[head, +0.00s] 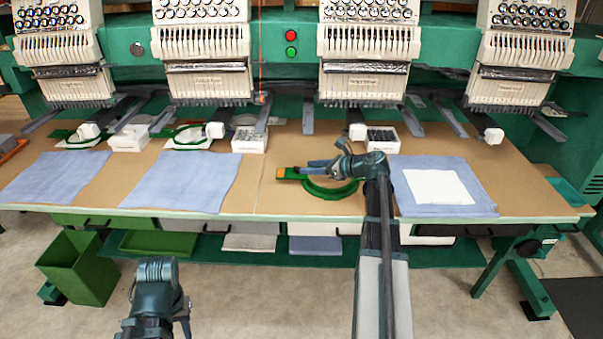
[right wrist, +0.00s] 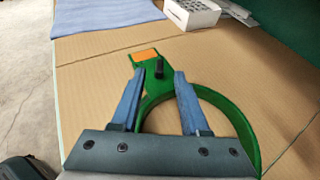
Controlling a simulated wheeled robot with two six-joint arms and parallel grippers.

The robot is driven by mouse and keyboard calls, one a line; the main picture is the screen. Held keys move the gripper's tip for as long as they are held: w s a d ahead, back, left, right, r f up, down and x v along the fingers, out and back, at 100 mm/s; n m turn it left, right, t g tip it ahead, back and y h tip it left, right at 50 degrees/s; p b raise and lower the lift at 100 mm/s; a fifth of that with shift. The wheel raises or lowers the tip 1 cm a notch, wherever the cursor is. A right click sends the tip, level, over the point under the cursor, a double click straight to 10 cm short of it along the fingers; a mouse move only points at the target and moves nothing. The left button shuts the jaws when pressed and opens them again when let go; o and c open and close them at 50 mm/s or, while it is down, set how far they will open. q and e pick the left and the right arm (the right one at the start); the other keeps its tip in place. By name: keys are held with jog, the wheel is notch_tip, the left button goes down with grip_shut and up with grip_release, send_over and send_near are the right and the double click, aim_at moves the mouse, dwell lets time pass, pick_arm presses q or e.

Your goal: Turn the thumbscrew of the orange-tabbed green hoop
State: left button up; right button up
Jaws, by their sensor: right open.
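The green hoop (head: 335,191) lies flat on the tan tabletop. Its orange tab (head: 281,172) points left in the head view. In the right wrist view the hoop (right wrist: 240,118) has its orange tab (right wrist: 146,56) beyond the fingers, and its dark upright thumbscrew (right wrist: 159,69) is by the tab. My right gripper (head: 309,167) is over the hoop's tab end. In its wrist view the blue fingers (right wrist: 159,76) are open, with the thumbscrew in line with the gap near the tips. Contact cannot be told. My left arm's end (head: 157,270) is low in front of the table; its fingers cannot be made out.
A blue cloth with a white patch (head: 437,187) lies right of the hoop; another blue cloth (head: 180,181) lies left. White bins (head: 250,139) stand behind, below the embroidery heads (head: 205,60). Bare tabletop surrounds the hoop. An open green bin (head: 78,268) stands on the floor at left.

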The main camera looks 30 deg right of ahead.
aim_at(298, 167)
jog(key=shift+b+x, duration=0.55)
jog(key=shift+x, duration=1.45)
jog(key=shift+a, duration=0.1)
grip_shut()
